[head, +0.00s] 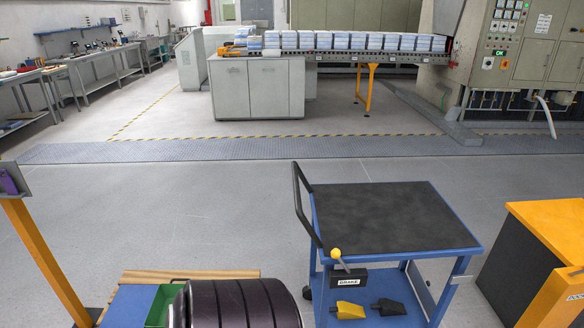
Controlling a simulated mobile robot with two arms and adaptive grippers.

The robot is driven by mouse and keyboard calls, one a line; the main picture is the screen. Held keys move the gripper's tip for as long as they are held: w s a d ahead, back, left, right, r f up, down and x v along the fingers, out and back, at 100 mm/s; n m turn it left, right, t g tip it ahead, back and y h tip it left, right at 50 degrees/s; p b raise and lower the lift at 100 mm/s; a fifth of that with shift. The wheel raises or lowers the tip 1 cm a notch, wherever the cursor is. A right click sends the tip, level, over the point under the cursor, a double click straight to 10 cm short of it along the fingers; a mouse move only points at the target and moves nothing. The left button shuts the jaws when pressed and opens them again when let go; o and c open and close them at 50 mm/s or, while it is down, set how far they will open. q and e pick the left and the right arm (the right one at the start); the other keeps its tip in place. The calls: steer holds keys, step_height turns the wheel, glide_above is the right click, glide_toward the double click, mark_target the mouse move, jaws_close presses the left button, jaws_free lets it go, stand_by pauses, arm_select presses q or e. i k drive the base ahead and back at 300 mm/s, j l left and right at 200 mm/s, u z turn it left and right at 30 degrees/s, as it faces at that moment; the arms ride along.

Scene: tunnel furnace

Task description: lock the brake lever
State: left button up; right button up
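The brake lever (341,264) is a short thin dark rod with a yellow ball knob (336,253) at its upper end. It rises from a black box labelled BRAKE (348,280) on the near left side of a blue cart (473,246). The knob leans up and to the left of the box. The cart has a black top and a black push handle (305,205) on its left. Neither of my grippers is in the head view, so nothing is seen touching the lever.
A yellow and a black wedge-like piece (388,307) lie on the cart's lower shelf. An orange-topped black cabinet (516,258) stands right of the cart. A dark ribbed rounded object (240,303) is at bottom left, beside a green bin (163,304). Floor beyond the cart is clear.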

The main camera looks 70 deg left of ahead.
mark_target(335, 254)
steer(key=u, duration=1.9)
